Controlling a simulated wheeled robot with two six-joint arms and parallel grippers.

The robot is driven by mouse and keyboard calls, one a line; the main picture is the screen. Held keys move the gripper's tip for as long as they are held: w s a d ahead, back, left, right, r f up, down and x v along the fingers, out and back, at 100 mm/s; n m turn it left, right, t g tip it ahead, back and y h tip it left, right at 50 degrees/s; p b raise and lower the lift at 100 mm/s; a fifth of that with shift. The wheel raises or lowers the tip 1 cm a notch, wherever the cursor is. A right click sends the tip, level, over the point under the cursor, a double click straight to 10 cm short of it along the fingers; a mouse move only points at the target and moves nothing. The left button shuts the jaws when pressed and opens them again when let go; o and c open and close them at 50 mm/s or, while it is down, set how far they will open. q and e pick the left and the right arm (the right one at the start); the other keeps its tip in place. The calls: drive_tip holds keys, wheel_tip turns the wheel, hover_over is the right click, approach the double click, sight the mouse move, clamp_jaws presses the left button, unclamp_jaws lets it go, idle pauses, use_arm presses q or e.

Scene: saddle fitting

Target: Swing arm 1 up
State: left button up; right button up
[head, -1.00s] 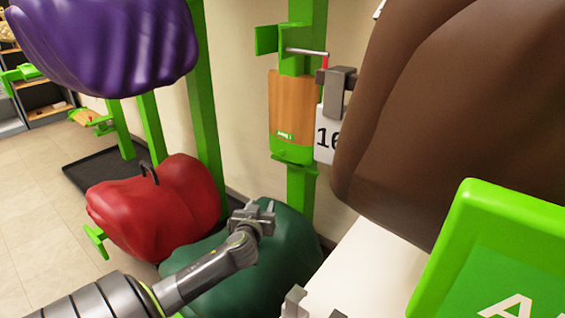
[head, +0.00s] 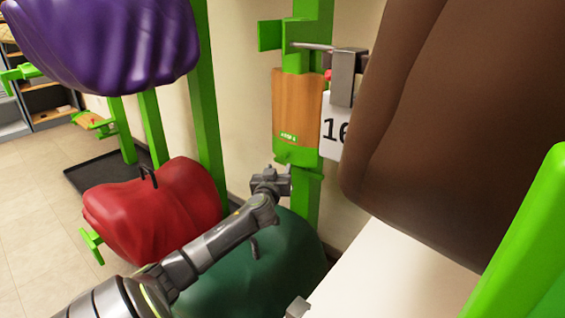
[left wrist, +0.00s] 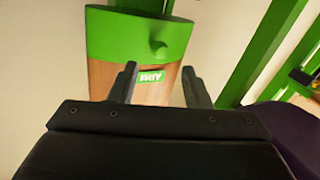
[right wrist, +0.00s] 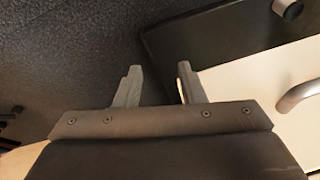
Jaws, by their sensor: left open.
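Arm 1 is a folded-down wooden board (head: 297,100) with a green lower end (head: 296,154) and a small label, against a green post. My left gripper (head: 277,173) is open and empty, just below and left of that green end. In the left wrist view its fingers (left wrist: 159,72) stand apart, with the label between them in the picture; contact cannot be told. My right gripper (right wrist: 159,68) is open and empty.
A green saddle (head: 255,270) lies under my left arm and a red one (head: 155,210) left of it. A purple saddle (head: 110,45) hangs upper left. A large brown saddle (head: 450,130) fills the right side. A numbered white card (head: 332,140) hangs beside the board.

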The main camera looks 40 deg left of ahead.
sight(283, 158)
use_arm(q)
drive_tip(key=shift+b+x, duration=0.45)
drive_tip(key=shift+x, duration=2.95)
clamp_jaws()
